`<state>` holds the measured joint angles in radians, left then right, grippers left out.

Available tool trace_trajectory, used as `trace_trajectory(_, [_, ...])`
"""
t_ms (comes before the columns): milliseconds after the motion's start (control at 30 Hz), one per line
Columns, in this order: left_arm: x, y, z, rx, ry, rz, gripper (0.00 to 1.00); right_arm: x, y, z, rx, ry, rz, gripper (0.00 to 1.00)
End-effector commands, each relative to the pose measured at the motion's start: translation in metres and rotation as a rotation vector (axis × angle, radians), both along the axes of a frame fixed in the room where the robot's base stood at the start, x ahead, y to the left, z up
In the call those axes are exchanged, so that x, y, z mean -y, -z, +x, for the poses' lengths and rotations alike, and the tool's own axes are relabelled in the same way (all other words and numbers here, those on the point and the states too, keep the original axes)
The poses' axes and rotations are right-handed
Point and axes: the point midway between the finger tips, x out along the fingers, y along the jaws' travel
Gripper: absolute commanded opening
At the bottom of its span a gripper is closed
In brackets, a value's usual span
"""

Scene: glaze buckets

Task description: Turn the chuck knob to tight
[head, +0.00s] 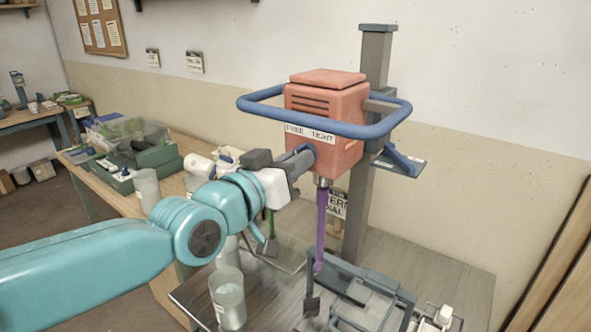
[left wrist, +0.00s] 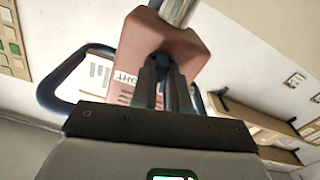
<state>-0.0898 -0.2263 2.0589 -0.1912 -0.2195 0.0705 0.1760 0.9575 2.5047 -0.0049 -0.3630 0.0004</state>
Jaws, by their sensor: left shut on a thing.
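The red mixer head (head: 325,105) sits on a grey column, with a label reading what looks like "FREE" and "TIGHT" (head: 310,134) on its front. My left gripper (head: 303,158) reaches it from the left, just below the label. It is shut on the chuck knob, a small dark blue part (left wrist: 160,57) between the fingertips in the left wrist view. The fingers hide most of the knob, so its pointing direction cannot be told. The metal chuck (head: 322,183) below holds a purple stirrer (head: 321,225). My right gripper is not in view.
A blue guard bar (head: 345,129) loops around the head, close above my left gripper. A clear bucket (head: 228,298) stands below my arm. A grey frame (head: 375,292) lies on the bench at right. A side table at left carries boxes and pots.

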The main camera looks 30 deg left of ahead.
Motion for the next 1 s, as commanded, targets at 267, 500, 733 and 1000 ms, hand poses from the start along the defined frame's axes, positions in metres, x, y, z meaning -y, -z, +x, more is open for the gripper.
trace_trajectory(267, [0.0002,0.0017,-0.0001,0.032,0.002,0.26,0.0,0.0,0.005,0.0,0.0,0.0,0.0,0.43])
trace_trajectory(500, [-0.0002,0.0013,0.0,0.063,0.002,0.487,0.0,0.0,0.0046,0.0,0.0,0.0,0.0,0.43])
trace_trajectory(733, [-0.0007,0.0011,0.0001,0.091,0.002,0.693,0.0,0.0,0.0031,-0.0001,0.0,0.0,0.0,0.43])
trace_trajectory(1000, [-0.0009,0.0009,0.0001,0.119,0.003,0.882,0.0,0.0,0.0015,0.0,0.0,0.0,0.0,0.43])
